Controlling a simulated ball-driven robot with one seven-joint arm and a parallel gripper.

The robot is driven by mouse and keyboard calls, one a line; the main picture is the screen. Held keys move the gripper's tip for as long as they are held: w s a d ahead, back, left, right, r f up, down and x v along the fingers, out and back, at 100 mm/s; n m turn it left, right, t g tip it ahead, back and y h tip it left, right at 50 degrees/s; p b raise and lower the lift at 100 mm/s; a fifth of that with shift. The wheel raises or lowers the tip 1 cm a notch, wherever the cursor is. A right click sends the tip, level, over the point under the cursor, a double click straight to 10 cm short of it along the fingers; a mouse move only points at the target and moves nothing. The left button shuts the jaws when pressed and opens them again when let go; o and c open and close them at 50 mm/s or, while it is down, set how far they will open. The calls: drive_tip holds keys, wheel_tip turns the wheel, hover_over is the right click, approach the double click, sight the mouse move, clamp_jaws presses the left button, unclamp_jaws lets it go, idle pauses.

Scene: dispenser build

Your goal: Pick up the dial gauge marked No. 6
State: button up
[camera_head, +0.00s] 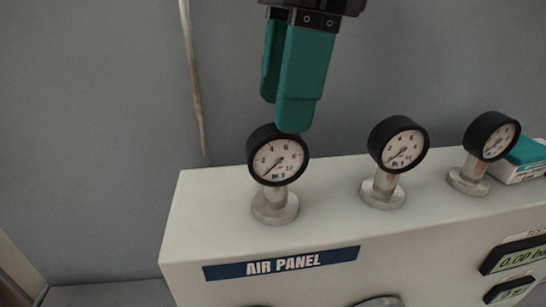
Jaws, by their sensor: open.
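Three round dial gauges with black rims and pale faces stand on short metal stems on top of a white panel box: a left gauge (278,162), a middle gauge (399,147) and a right gauge (494,138). Small marks on their faces are too small to read, so I cannot tell which one is No. 6. My gripper (282,115) has two teal fingers, points down and is open. Its fingertips are at the upper edge of the left gauge in the picture. The nearer finger overlaps part of that rim. I cannot tell whether they touch.
The white box (225,217) carries a blue "AIR PANEL" label (281,263). A teal and white box (523,160) lies behind the right gauge. Displays (515,261) are on the front at right. A thin pipe (193,80) runs down the grey wall. The box top between the gauges is clear.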

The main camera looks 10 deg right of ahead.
sight(272, 175)
drive_tip(key=shift+w+a+f+p, duration=0.15)
drive_tip(key=shift+f+p, duration=0.25)
drive_tip(key=shift+f, duration=1.05)
drive_tip(key=shift+s+a+f+p, duration=0.1)
drive_tip(key=shift+a+f+p, duration=0.2)
drive_tip(key=shift+f, duration=1.1)
drive_tip(key=shift+w+a+f+p, duration=0.1)
drive_tip(key=shift+f+p, duration=0.35)
drive_tip(key=shift+f, duration=1)
clamp_jaws()
